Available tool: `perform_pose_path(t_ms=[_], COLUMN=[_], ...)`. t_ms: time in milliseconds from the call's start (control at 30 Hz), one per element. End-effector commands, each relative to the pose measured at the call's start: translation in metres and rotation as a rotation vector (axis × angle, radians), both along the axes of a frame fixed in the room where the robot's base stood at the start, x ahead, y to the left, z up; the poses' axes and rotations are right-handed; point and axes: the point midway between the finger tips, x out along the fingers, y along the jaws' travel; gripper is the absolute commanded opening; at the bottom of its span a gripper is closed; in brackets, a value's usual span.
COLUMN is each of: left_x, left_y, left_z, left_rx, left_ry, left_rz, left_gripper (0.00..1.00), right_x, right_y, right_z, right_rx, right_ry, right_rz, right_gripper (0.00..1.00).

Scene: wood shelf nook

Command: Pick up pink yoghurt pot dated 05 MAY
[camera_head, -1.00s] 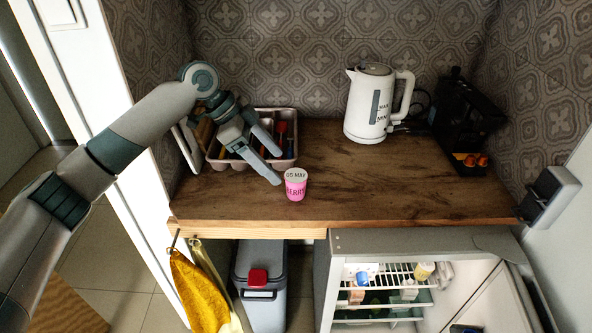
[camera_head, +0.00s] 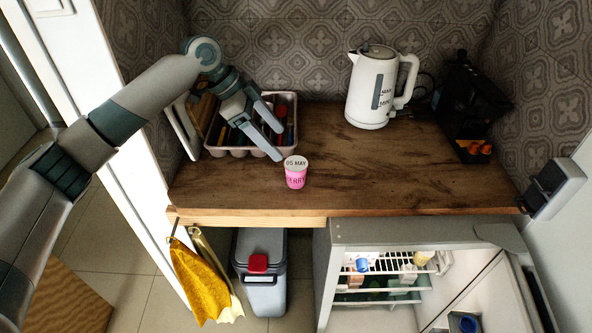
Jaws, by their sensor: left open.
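The pink yoghurt pot (camera_head: 295,173) stands upright on the wooden counter, left of the middle. Its pale lid reads 05 MAY and its pink side shows part of a word ending in ERRY. My left gripper (camera_head: 279,145) is open and empty. Its two fingers point down and right towards the pot, and the fingertips are just up and left of the lid in the picture. Whether a fingertip touches the pot I cannot tell. My right gripper is not in view.
A cutlery tray (camera_head: 292,125) sits behind the left gripper. A white kettle (camera_head: 371,95) and a black coffee machine (camera_head: 467,105) stand at the back right. The counter (camera_head: 390,180) right of the pot is clear. An open fridge (camera_head: 400,235) and a grey bin (camera_head: 262,285) are below.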

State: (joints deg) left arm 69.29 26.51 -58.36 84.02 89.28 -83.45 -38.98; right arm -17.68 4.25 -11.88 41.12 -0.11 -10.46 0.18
Motion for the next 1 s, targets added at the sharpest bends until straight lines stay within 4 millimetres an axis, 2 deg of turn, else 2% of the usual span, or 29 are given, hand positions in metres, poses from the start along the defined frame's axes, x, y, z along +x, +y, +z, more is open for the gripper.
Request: perform_pose_path(t_ms=[100, 300, 600, 1000], left_x=[0.000, -0.001, 0.000, 0.001], left_y=[-0.010, -0.028, -0.050, -0.052], left_z=[-0.013, -0.042, -0.077, -0.082], left_rx=[0.001, 0.002, 0.001, 0.001], left_ry=[0.002, 0.003, 0.001, -0.001], left_rz=[0.000, -0.002, -0.001, 0.001], left_gripper=[0.70, 0.70, 0.70, 0.70], right_x=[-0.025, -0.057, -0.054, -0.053], right_y=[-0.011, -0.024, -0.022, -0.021], right_z=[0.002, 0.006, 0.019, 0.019], right_rx=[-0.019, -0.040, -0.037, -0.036], right_ry=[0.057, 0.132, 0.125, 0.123], right_rz=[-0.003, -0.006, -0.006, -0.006], right_gripper=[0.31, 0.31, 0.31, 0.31])
